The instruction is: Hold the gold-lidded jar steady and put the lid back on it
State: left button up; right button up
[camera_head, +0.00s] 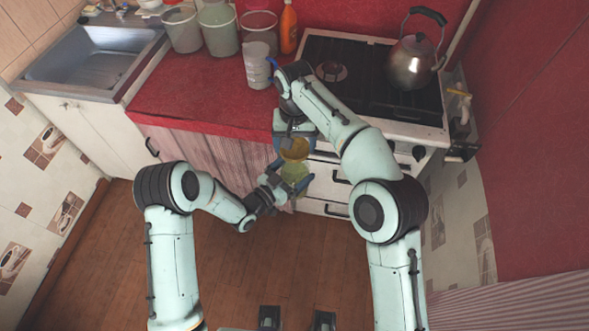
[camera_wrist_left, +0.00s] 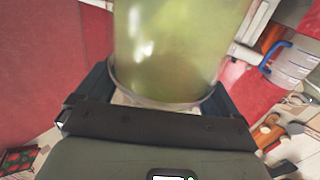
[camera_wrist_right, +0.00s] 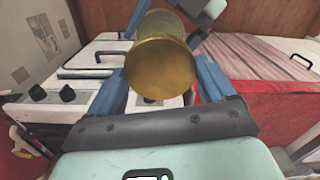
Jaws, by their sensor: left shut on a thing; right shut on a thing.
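The jar (camera_head: 295,174) is clear with a yellow-green tint. My left gripper (camera_head: 287,181) is shut around it and holds it in the air in front of the counter. The jar also fills the upper middle of the left wrist view (camera_wrist_left: 178,45). The gold lid (camera_head: 294,151) is in my right gripper (camera_head: 294,143), just above the jar in the head view. In the right wrist view the lid (camera_wrist_right: 160,67) sits between the blue fingers, in line with the jar (camera_wrist_right: 162,24) beyond it. I cannot tell whether lid and jar touch.
The red counter (camera_head: 190,95) lies behind, with several buckets (camera_head: 218,30), a white container (camera_head: 257,66) and an orange bottle (camera_head: 288,28). A stove (camera_head: 350,95) with a kettle (camera_head: 412,62) is at right, a sink (camera_head: 90,55) at left. The wooden floor (camera_head: 100,260) is clear.

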aim_at(295, 177)
jog(key=shift+f, duration=2)
jog(key=shift+f, duration=0.1)
jog(key=shift+f, duration=0.8)
jog(key=shift+f, duration=0.55)
